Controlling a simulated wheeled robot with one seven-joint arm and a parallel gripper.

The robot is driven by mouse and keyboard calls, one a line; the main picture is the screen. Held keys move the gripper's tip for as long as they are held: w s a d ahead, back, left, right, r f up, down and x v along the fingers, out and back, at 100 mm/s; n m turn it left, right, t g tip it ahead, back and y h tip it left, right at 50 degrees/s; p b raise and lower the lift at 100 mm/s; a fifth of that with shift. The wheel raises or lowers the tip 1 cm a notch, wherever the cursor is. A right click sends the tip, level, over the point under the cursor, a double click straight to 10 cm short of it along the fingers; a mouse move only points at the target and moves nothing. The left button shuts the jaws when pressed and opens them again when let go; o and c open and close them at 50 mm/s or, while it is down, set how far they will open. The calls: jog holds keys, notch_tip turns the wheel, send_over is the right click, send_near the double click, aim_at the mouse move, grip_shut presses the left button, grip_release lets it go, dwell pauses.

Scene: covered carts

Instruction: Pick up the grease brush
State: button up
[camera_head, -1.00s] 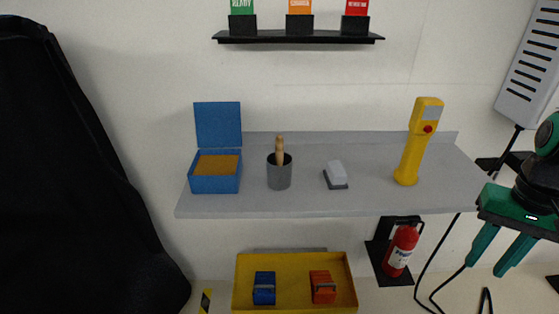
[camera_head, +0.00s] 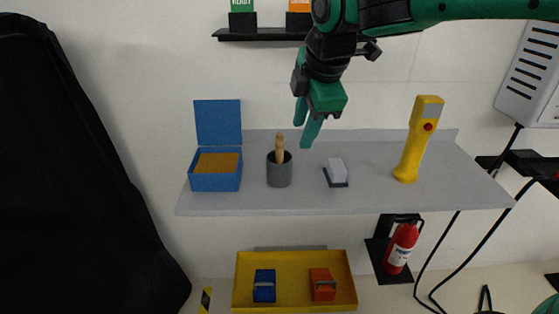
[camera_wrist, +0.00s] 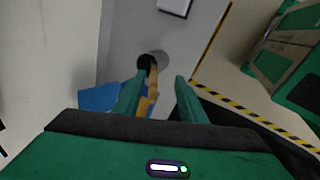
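The grease brush (camera_head: 280,148) stands in a grey cup (camera_head: 279,175) on the grey shelf, its wooden handle sticking up; its lower end is hidden inside the cup. My gripper (camera_head: 303,134) is open and empty, above and slightly right of the handle in the head view. In the wrist view the brush handle (camera_wrist: 153,85) shows beyond and between the two open green fingers (camera_wrist: 157,85), nearer the left one. The fingers appear apart from the handle.
A blue open box (camera_head: 215,182) stands left of the cup. A white-and-dark block (camera_head: 336,171) and a yellow handheld device (camera_head: 412,140) stand to the right on the shelf (camera_head: 345,203). A black ledge (camera_head: 265,37) is above; a yellow tray (camera_head: 293,306) is below.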

aim_at(280, 159)
jog(key=shift+n, duration=0.9)
jog(key=a+f, duration=0.1)
jog(key=w+a+f, duration=0.1)
jog(key=a, duration=0.1)
jog(key=w+a+f, duration=0.1)
jog(key=shift+a+f, duration=0.2)
jog(key=shift+f, duration=0.05)
jog(key=shift+x, duration=2.95)
jog(key=shift+d, duration=0.1)
grip_shut()
